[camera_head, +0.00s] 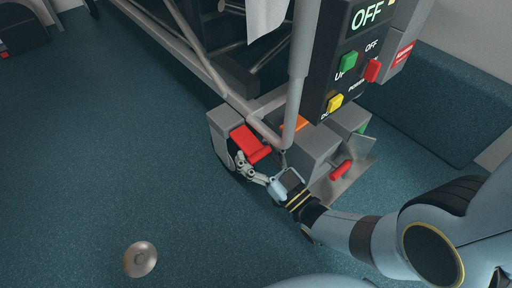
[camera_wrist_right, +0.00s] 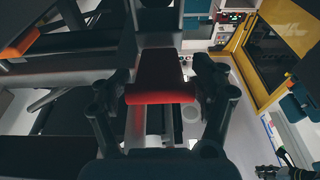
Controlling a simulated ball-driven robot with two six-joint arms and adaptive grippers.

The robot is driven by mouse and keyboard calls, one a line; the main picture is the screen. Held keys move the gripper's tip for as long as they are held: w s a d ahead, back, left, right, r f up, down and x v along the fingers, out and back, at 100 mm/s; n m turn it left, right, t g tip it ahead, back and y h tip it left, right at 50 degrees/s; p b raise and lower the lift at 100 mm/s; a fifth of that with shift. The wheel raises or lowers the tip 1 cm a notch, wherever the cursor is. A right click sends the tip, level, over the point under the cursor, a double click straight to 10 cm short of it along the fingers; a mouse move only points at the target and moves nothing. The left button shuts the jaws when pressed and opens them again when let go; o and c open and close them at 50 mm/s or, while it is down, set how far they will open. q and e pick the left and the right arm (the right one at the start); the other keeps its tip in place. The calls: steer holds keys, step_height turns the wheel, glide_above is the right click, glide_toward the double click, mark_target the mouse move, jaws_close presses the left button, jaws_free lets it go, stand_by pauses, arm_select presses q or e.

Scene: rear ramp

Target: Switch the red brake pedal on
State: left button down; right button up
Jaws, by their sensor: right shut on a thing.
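The red brake pedal (camera_head: 250,145) sticks out from a grey housing low on the ramp frame in the head view. My right gripper (camera_head: 247,165) reaches in from the right, its fingers at the pedal's front edge. In the right wrist view the red pedal (camera_wrist_right: 161,85) lies between the two dark fingers of my right gripper (camera_wrist_right: 162,105), which are shut on it. Part of the pedal's near edge is covered by the fingers in the head view. My left gripper is not in view.
A control box (camera_head: 350,60) with an OFF display and green, red and yellow buttons hangs above. A second red pedal (camera_head: 341,170) and an orange one (camera_head: 295,124) are close to the right. A round metal disc (camera_head: 140,259) lies on the open blue floor.

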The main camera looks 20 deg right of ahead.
steer(key=shift+s+f, duration=0.1)
stand_by(0.4)
steer(key=o, duration=1.8)
